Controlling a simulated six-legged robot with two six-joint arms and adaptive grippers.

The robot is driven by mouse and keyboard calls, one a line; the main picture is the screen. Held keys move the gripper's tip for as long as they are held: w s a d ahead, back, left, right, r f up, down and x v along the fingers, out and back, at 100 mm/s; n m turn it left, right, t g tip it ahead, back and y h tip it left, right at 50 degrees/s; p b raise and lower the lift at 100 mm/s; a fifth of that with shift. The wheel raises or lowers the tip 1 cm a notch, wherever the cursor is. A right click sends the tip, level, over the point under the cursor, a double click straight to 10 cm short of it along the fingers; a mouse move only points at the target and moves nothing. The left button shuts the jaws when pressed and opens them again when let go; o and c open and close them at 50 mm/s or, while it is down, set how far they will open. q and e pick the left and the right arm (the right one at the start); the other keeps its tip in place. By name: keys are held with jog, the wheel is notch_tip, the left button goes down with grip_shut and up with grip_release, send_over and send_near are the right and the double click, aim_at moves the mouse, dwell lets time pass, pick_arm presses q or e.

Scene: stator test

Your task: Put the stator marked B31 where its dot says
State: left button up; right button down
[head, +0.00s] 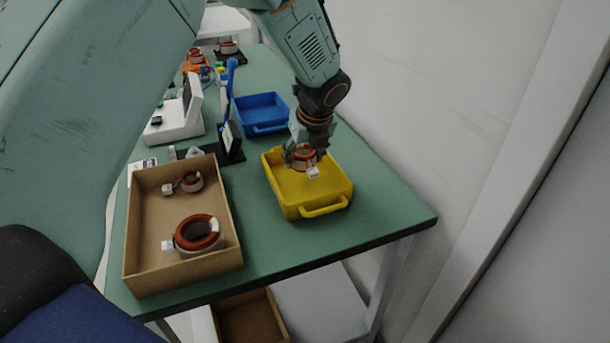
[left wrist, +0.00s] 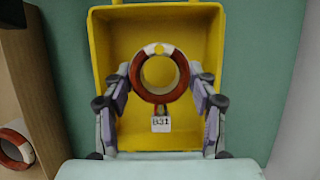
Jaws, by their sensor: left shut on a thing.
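The stator marked B31 (left wrist: 177,87) is a red-brown and white ring with a white tag (left wrist: 161,124) that reads B31. A yellow dot shows on its top rim in the left wrist view. My left gripper (left wrist: 160,84) is shut on this stator, one finger on each side. In the head view the left gripper (head: 304,152) holds the stator (head: 304,163) over the yellow bin (head: 325,210). I cannot tell whether the stator touches the bin's floor. The yellow bin also fills the background of the left wrist view (left wrist: 207,30). My right gripper is not in view.
A blue bin (head: 262,128) stands behind the yellow one. A cardboard box (head: 134,262) at the left holds two more stators (head: 198,228) (head: 191,182). A white device (head: 180,118) and a small dark stand (head: 231,150) are behind the box. The green table (head: 390,219) is clear right of the yellow bin.

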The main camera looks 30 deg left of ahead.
aim_at(303, 166)
pick_arm(q)
jog(key=shift+s+f, duration=0.35)
jog(key=shift+f, duration=0.1)
notch_tip(303, 166, down, 2)
jog(key=shift+s+f+b, duration=0.1)
jog(key=shift+b, duration=0.5)
jog(key=shift+w+f, duration=0.35)
jog(key=shift+w, duration=0.05)
jog(key=o, duration=1.5)
jog(key=shift+s+r, duration=0.25)
jog(key=shift+s, duration=0.15)
jog(key=shift+c, duration=0.2)
jog(key=shift+w+f, duration=0.25)
jog(key=shift+w, duration=0.1)
jog(key=p+v, duration=0.1)
jog(key=v, duration=0.3)
jog(key=p+v, duration=0.1)
jog(key=v, duration=0.3)
jog(key=p+v, duration=0.1)
jog(key=v, duration=0.3)
jog(key=shift+s+r+p, duration=0.15)
jog(key=shift+s+p, duration=0.15)
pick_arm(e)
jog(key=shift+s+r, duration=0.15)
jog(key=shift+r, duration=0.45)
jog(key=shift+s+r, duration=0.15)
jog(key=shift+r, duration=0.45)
pick_arm(q)
jog(key=shift+w, duration=0.1)
